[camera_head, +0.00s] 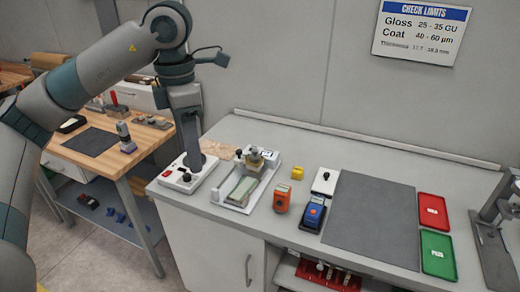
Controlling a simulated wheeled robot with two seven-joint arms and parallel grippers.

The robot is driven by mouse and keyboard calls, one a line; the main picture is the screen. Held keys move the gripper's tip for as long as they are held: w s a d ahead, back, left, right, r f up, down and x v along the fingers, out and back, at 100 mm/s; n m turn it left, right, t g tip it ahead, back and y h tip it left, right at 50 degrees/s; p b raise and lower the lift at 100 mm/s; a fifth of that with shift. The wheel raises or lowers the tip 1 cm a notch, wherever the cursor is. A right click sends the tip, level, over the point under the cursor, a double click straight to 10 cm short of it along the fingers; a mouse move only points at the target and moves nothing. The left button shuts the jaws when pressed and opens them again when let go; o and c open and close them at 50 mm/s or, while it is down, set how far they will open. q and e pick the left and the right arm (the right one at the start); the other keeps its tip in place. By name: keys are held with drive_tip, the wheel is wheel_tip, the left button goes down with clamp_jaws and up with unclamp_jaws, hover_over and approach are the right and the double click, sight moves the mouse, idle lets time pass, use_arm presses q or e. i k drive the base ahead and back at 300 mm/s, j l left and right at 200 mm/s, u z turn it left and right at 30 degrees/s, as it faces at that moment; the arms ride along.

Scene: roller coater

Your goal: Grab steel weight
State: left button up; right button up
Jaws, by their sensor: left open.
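A small brass-grey block with a knob-like top (255,160) stands at the back of a white tray-like fixture (232,205) on the grey counter. It may be the steel weight, but it is too small to tell. A pale green panel (242,190) lies in front of it. My left gripper (194,160) points down above a white unit with a red switch (166,174), left of the fixture and apart from the block. It is open and holds nothing that I can see. Its fingertips are small and dark here. My right gripper is not in view.
Beyond are a bare grey mat (370,220), red tray (433,211) and green tray (438,255). A wooden bench (120,165) stands left.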

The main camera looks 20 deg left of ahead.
sight(255, 158)
drive_tip(key=i, duration=1.3)
